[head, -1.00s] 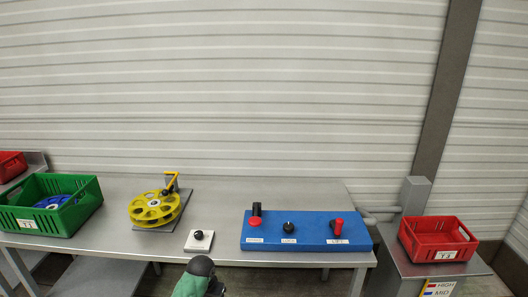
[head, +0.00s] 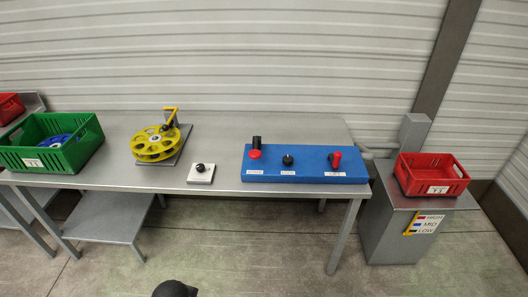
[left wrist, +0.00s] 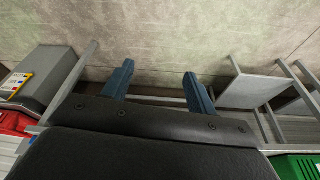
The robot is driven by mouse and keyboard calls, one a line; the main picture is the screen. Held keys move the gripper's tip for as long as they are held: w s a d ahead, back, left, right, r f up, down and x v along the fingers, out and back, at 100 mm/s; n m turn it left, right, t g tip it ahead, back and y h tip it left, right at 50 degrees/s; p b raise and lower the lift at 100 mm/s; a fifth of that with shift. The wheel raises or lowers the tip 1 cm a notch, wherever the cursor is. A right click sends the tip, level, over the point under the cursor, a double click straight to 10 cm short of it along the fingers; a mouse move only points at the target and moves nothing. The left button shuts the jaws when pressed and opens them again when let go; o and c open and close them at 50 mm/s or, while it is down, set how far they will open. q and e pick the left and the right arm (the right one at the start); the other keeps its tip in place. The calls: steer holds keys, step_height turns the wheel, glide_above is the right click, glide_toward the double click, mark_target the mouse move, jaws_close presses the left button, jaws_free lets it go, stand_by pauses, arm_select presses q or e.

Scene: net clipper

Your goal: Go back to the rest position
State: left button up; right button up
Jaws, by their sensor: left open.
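My left gripper (left wrist: 158,82) shows in the left wrist view with its two blue fingers apart and nothing between them. Behind the fingers are the floor and the metal frame of the table. In the head view only a dark rounded part of my own arm shows at the bottom edge, and no gripper fingers are visible there. My right gripper is in neither view.
The metal table (head: 225,145) bears a green crate (head: 85,155), a yellow reel (head: 155,145), a white button plate (head: 201,175) and a blue control panel (head: 320,172). A red crate (head: 432,178) stands on a grey cabinet at right. The floor (head: 250,250) in front is clear.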

arm_select(q)
steer(key=s+a+r, duration=0.2)
steer(key=s+r, duration=0.2)
steer(key=s, duration=0.3)
steer(key=s+f+b+x, duration=0.1)
steer(key=s+x, duration=0.1)
steer(key=x, duration=1.1)
steer(key=s+d+b+x, duration=0.1)
steer(key=s+x, duration=0.1)
steer(key=x, duration=1)
steer(key=s+f, duration=0.4)
steer(key=f, duration=0.9)
steer(key=s+f+g+b, duration=0.1)
steer(key=s+f, duration=0.3)
steer(key=f, duration=1)
steer(key=shift+s+b, duration=0.3)
steer(key=shift+s, duration=0.1)
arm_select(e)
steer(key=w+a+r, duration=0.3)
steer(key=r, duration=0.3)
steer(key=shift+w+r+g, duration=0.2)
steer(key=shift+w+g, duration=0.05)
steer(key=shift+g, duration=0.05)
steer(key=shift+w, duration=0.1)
